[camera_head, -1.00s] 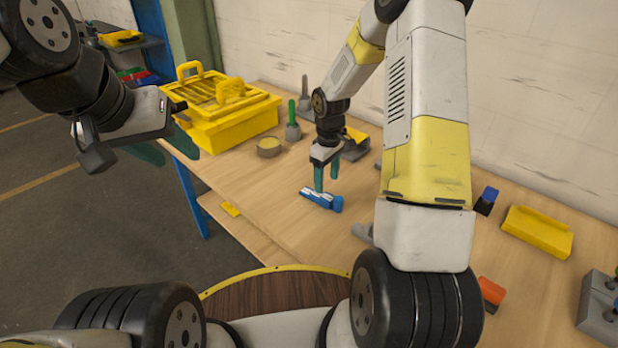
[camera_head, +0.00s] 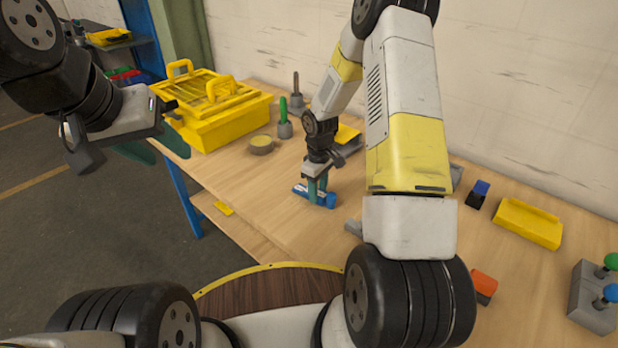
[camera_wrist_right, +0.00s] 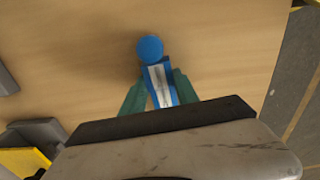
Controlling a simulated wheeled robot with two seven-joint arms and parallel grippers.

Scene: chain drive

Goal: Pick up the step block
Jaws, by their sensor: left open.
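A blue piece (camera_head: 329,200) with a white strip and a round knob at one end lies on the table; I cannot tell for sure that it is the step block. My right gripper (camera_head: 317,198) points down over it, one green finger on each side. In the right wrist view the blue piece (camera_wrist_right: 160,80) sits between the fingertips (camera_wrist_right: 161,90); whether they press on it is unclear. My left gripper (camera_head: 160,146) is open and empty, off the table's left end. A grey piece (camera_head: 354,228) shows partly beside my right arm.
A yellow toolbox (camera_head: 215,125), a round tin (camera_head: 261,144) and a green-handled tool (camera_head: 284,118) stand at the back left. A yellow tray (camera_head: 528,223), a blue-topped block (camera_head: 478,194), an orange-topped block (camera_head: 483,287) and a grey block with knobs (camera_head: 592,298) are at right.

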